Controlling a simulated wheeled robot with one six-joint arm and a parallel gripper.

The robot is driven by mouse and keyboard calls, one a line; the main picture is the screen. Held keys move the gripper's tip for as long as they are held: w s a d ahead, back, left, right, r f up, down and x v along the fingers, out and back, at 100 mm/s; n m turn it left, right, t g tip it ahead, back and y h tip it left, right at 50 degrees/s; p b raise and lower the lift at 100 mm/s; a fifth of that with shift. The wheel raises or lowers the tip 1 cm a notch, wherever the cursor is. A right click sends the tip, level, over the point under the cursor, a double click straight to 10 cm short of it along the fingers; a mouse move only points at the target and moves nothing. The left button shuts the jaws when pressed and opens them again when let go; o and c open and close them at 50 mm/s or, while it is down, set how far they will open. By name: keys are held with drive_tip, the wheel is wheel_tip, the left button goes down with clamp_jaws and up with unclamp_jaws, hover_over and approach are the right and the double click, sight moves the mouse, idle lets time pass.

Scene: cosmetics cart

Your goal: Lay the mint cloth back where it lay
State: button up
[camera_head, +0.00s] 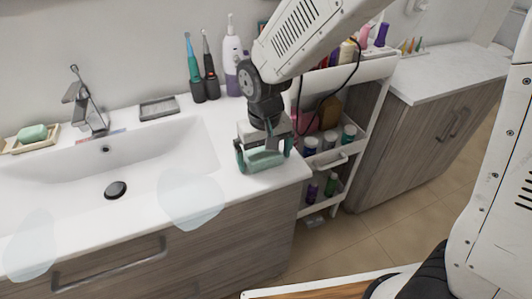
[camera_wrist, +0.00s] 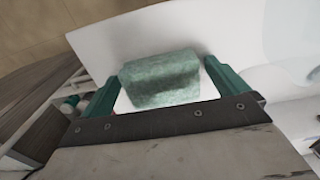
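The mint cloth (camera_head: 264,164) is a thick folded pad at the right front corner of the white washbasin counter. In the wrist view the cloth (camera_wrist: 160,78) shows mottled green with a dark crease across it. My gripper (camera_head: 264,152) points down over it, with one teal finger at each side. In the wrist view the fingers of my gripper (camera_wrist: 161,70) stand wide apart, and the cloth nearly fills the space between their tips. I cannot tell whether they touch it or stand just clear. Whether its underside rests on the counter is hidden.
The counter (camera_head: 135,135) ends just right of the cloth. Beyond it stands a white cart (camera_head: 345,72) with bottles. Electric toothbrushes (camera_head: 193,80), a grey tray (camera_head: 159,107) and a faucet (camera_head: 88,105) stand behind the basin. A soap dish (camera_head: 20,142) is far left.

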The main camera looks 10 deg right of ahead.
sight(265, 154)
wheel_tip(265, 154, up, 12)
drive_tip(key=s+d+r+m, duration=0.1)
drive_tip(key=s+d+r, duration=0.1)
drive_tip(key=s+d, duration=0.7)
drive_tip(key=s+d+r+m+t, duration=0.1)
drive_tip(key=s+d+r+m, duration=0.1)
drive_tip(key=s+d, duration=0.8)
drive_tip(key=shift+d+r, duration=0.3)
drive_tip(key=shift+d, duration=0.75)
drive_tip(key=shift+s, duration=0.1)
